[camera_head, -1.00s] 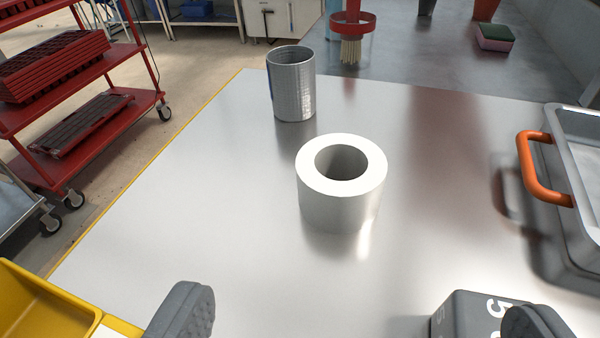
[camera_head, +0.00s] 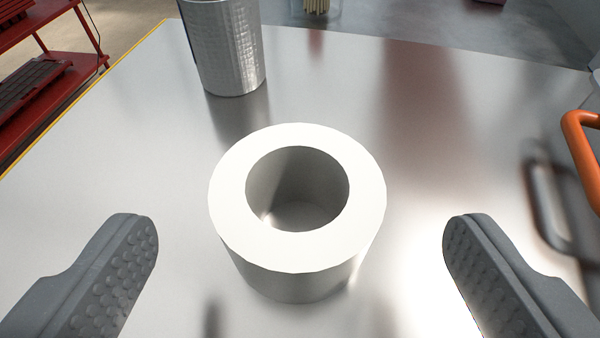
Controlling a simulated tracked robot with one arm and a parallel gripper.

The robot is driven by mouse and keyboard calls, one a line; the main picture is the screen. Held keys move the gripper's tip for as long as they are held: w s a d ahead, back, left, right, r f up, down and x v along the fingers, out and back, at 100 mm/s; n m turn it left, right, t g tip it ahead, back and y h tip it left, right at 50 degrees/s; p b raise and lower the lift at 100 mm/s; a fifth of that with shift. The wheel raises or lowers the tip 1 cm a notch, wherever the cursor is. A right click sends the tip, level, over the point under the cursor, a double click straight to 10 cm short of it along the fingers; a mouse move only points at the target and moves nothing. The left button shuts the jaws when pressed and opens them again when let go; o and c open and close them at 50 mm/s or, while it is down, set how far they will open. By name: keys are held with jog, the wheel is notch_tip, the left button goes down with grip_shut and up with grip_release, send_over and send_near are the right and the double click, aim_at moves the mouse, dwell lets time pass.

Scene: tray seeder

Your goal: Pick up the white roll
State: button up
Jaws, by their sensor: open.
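The white roll (camera_head: 240,238) stands upright on the shiny metal table, its round hole facing up. It sits in the middle of the view, between and a little beyond the two fingertips. My gripper (camera_head: 300,235) is open, with one grey studded finger at the lower left and one at the lower right. There is a gap between the roll and each finger. Nothing is held. The roll's far lower side is hidden.
A silver textured cylinder (camera_head: 224,50) stands behind the roll to the left. An orange handle (camera_head: 580,150) juts in at the right edge. A red cart (camera_head: 60,70) is beyond the table's yellow edge at the upper left. The metal table (camera_head: 400,130) is clear around the roll.

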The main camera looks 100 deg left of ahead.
aim_at(299, 205)
jog(key=x, duration=0.3)
jog(key=c, duration=1.1)
jog(key=shift+r, duration=0.1)
